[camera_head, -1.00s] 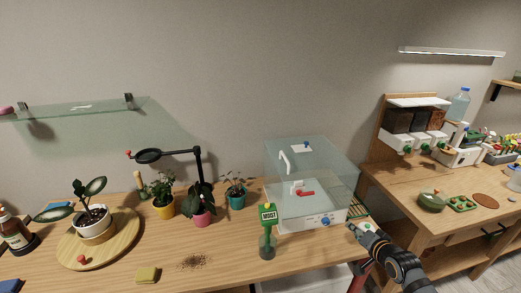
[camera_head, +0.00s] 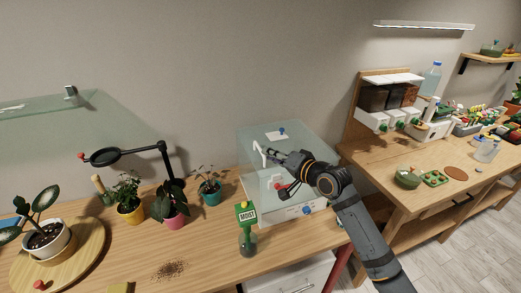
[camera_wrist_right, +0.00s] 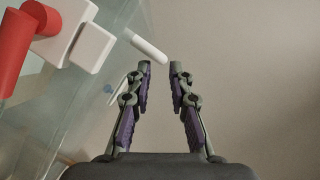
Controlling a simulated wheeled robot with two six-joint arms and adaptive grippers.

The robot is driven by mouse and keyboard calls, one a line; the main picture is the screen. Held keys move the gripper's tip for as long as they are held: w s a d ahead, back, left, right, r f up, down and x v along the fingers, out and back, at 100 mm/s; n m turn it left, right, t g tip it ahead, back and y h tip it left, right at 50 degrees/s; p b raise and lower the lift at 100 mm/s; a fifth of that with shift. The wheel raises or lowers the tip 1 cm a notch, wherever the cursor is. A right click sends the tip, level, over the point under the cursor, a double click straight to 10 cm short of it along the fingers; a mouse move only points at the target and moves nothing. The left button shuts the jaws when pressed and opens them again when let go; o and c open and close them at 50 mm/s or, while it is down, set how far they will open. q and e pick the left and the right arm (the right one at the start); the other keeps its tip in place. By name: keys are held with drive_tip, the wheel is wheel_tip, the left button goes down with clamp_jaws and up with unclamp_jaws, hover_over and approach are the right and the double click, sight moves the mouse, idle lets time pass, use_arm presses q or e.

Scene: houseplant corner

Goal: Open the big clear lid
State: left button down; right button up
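The big clear lid (camera_head: 250,174) is the transparent top of a box on the wooden table, and it looks closed on its white base (camera_head: 293,213). A white handle (camera_head: 259,154) is on its front; in the right wrist view a white bar (camera_wrist_right: 148,46) lies just beyond the fingertips. My right gripper (camera_head: 270,153) reaches over the box with its fingers close to the handle. In the right wrist view my right gripper (camera_wrist_right: 160,68) is open with nothing between its fingers. A red lever on a white block (camera_wrist_right: 92,47) shows at the upper left there. My left gripper is not in view.
Potted plants, including one in a teal pot (camera_head: 210,197), and a black magnifier arm (camera_head: 163,160) are farther left. A second table (camera_head: 440,203) with dispensers (camera_head: 390,123) is at right.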

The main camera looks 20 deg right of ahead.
drive_tip(key=p+x, duration=0.1)
drive_tip(key=x, duration=0.3)
drive_tip(key=shift+w+a+r, duration=0.15)
drive_tip(key=shift+w+a, duration=0.05)
drive_tip(key=shift+w, duration=0.05)
drive_tip(key=shift+w+a+f, duration=0.15)
drive_tip(key=shift+w+f, duration=0.1)
drive_tip(key=shift+w, duration=0.2)
drive_tip(key=shift+c, duration=0.2)
clamp_jaws()
